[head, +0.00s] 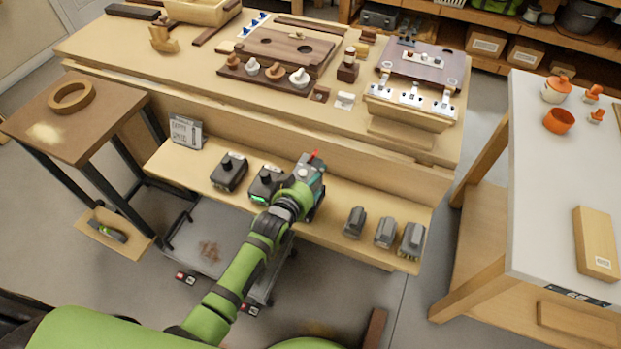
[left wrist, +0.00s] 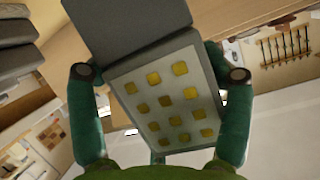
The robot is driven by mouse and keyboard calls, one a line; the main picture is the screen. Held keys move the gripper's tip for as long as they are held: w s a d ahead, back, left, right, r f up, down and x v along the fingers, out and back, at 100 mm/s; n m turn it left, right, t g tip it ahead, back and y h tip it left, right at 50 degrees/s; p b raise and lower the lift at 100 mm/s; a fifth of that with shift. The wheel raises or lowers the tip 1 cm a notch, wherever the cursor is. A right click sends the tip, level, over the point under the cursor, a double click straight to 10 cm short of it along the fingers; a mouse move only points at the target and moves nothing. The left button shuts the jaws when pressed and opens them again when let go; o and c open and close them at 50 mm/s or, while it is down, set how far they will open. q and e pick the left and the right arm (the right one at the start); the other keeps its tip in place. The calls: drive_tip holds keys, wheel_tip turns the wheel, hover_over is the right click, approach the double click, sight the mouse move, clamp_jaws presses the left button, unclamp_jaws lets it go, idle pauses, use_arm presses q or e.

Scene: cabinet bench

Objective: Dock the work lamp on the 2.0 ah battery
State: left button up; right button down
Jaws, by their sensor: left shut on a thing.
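My left gripper (head: 303,179) is shut on the work lamp (head: 312,166), a grey block, above the low shelf. In the left wrist view the gripper (left wrist: 160,100) has a green finger on each side of the lamp's pale panel (left wrist: 165,100) with its yellow squares. Three grey batteries stand apart on the shelf's right part: a left one (head: 355,222), a middle one (head: 385,232) and a larger right one (head: 411,240). Their labels are too small to read, so I cannot tell which is 2.0 Ah. The lamp is apart from them, to their left. My right gripper is not in view.
On the shelf (head: 330,235) stand a dark device (head: 229,172), another with a green part (head: 265,184) and a grey sign (head: 186,131). The bench (head: 220,90) above holds wooden fixtures. A white table (head: 545,170) is at the right, a small brown table (head: 60,125) at the left.

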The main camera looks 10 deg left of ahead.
use_arm(q)
drive_tip(key=shift+f+b, duration=0.5)
drive_tip(key=shift+f, duration=0.1)
drive_tip(key=o, duration=1.2)
drive_tip(key=shift+p+v, duration=0.95)
drive_tip(key=shift+p, duration=0.1)
drive_tip(key=p+v, duration=0.3)
drive_tip(key=shift+s+r, duration=0.15)
drive_tip(key=p+v, duration=0.4)
drive_tip(key=v, duration=0.1)
drive_tip(key=shift+s+a, duration=0.2)
drive_tip(key=shift+s, duration=0.2)
